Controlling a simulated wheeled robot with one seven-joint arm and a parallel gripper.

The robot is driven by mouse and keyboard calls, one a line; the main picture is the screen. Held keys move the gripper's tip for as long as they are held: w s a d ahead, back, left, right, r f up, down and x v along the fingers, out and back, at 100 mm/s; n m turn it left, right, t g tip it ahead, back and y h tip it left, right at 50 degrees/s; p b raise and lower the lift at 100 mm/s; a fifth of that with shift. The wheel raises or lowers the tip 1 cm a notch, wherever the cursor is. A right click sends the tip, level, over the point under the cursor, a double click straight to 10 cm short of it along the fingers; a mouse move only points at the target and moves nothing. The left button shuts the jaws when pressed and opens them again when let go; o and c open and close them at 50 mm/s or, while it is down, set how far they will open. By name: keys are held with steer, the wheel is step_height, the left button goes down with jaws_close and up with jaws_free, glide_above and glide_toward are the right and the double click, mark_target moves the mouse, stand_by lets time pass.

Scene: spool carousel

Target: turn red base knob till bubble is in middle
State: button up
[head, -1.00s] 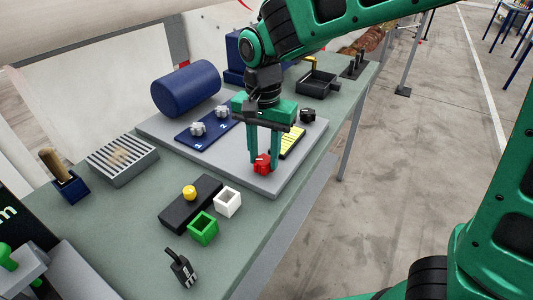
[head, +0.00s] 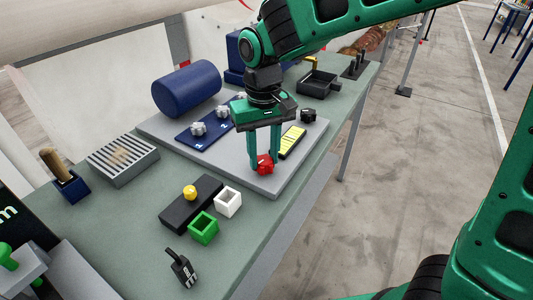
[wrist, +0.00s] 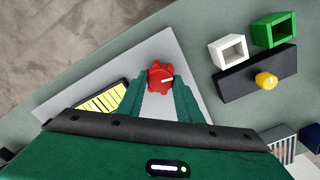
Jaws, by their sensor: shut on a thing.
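The red base knob (head: 265,164) is on the front corner of the grey base plate (head: 295,166). My gripper (head: 264,163) points down and is shut on the red knob. In the wrist view, the red knob (wrist: 160,77) has a white mark toward its right and lies between my two green fingers. The yellow level (head: 293,142) lies on the plate just behind and right of my fingers. In the wrist view the level (wrist: 105,98) is partly hidden by my gripper. I cannot make out its bubble clearly.
A black knob (head: 308,116) stands behind the level. A blue panel (head: 206,131) with grey knobs and a blue cylinder (head: 187,88) are to the left. A black block (head: 190,203) with a yellow knob, a white box (head: 228,202) and a green box (head: 203,228) stand in front.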

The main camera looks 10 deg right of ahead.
mark_target(264, 159)
steer(key=n, duration=0.5)
steer(key=shift+s, duration=0.15)
steer(key=shift+n, duration=2.4)
steer(key=shift+d, duration=0.1)
steer(key=o, duration=1)
steer(key=shift+o, duration=0.2)
steer(key=shift+r, duration=0.2)
step_height(264, 159, up, 10)
steer(key=shift+r, duration=0.15)
